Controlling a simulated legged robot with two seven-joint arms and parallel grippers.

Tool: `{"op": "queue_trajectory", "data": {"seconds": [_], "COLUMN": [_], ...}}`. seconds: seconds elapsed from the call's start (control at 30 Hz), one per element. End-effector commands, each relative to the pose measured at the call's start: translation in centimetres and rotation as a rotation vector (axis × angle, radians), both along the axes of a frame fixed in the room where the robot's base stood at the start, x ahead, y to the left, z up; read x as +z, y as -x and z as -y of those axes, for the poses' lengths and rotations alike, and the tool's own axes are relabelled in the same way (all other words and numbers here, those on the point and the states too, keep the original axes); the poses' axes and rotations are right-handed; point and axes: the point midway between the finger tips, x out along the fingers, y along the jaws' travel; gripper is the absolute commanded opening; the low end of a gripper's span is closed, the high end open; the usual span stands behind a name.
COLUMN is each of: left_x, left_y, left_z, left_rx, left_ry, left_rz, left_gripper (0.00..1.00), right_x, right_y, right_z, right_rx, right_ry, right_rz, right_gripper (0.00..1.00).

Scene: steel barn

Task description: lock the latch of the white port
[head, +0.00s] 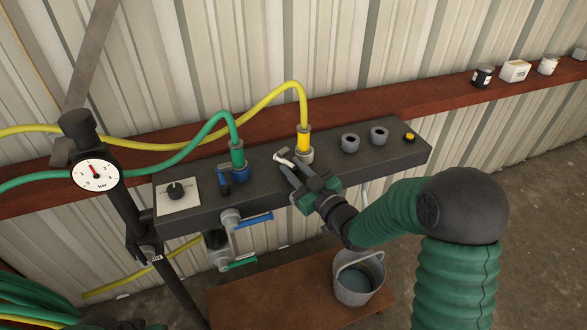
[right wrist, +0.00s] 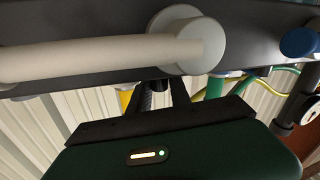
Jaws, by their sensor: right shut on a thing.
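The white port (head: 305,157) sits on the dark panel, with the yellow hose's coupling (head: 303,140) standing upright in it. Its white latch (head: 281,153) is a short lever just left of the port. My right gripper (head: 288,170) reaches in from the right, and its fingertips are shut on the latch lever. In the right wrist view the lever's pale bar and round hub (right wrist: 187,45) lie close across the top, and the dark fingers (right wrist: 160,95) partly hide behind it.
To the left stands the blue port (head: 239,174) with a green hose and its blue latch (head: 224,180). Two empty grey sockets (head: 350,143) and a yellow button (head: 409,137) are to the right. A gauge (head: 96,175) stands left; a bucket (head: 357,280) sits below.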

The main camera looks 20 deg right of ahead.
Motion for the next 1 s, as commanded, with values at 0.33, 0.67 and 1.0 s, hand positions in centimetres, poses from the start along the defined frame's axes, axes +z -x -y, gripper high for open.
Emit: {"op": "queue_trajectory", "data": {"seconds": [0.33, 0.67, 1.0], "left_x": [0.03, 0.03, 0.03], "left_y": [0.0, 0.0, 0.0], "left_z": [0.0, 0.0, 0.0], "left_rx": [0.0, 0.0, 0.0], "left_ry": [0.0, 0.0, 0.0], "left_rz": [0.0, 0.0, 0.0], "left_gripper": [0.36, 0.36, 0.36], "right_x": [0.21, 0.24, 0.21], "right_y": [-0.07, -0.08, -0.06], "right_z": [0.21, 0.25, 0.2], "right_rx": [-0.004, -0.005, -0.004], "right_ry": [0.002, 0.003, 0.002], "right_rz": [0.005, 0.006, 0.005], "right_gripper": [0.0, 0.0, 0.36]}}
